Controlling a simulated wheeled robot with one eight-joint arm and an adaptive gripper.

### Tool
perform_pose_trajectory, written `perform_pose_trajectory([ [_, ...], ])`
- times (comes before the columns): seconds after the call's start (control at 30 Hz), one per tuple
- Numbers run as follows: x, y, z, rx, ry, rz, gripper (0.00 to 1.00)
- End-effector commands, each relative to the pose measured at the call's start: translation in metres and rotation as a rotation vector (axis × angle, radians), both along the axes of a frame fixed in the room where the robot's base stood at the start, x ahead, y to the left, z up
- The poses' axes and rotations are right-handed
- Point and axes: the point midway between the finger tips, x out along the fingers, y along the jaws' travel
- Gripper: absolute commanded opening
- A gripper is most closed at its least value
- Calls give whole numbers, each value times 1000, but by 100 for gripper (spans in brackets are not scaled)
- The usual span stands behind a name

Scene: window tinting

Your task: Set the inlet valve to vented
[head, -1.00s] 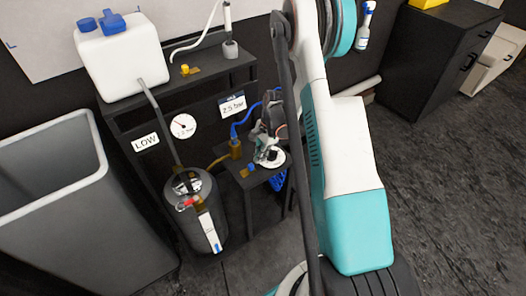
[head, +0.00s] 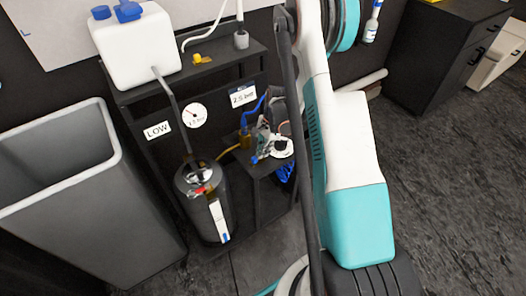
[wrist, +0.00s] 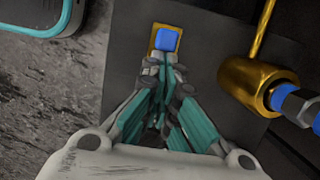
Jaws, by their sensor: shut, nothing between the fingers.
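A small blue valve handle (wrist: 167,39) sits on a brass plate (wrist: 155,50) on a dark stand, seen in the wrist view. It looks like the inlet valve, though no label is readable. My gripper (wrist: 166,66) is shut and empty, its fingertips right at the near side of the blue handle. I cannot tell whether they touch it. In the head view my gripper (head: 262,150) is small beside the blue handle (head: 254,159), and the brass plate there is mostly hidden.
A brass fitting (wrist: 258,88) with a blue hose end stands right of the handle. A grey bin (head: 85,200) stands further left.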

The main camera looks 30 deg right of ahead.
Motion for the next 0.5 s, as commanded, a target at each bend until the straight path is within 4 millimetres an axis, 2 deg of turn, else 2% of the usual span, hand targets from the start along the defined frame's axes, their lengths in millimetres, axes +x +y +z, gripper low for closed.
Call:
perform_pose_trajectory([
  [0.27, 1, -1, 8, 0, 0, 1, 0],
  [0.5, 3, -11, 49, -1, 0, 2, 0],
])
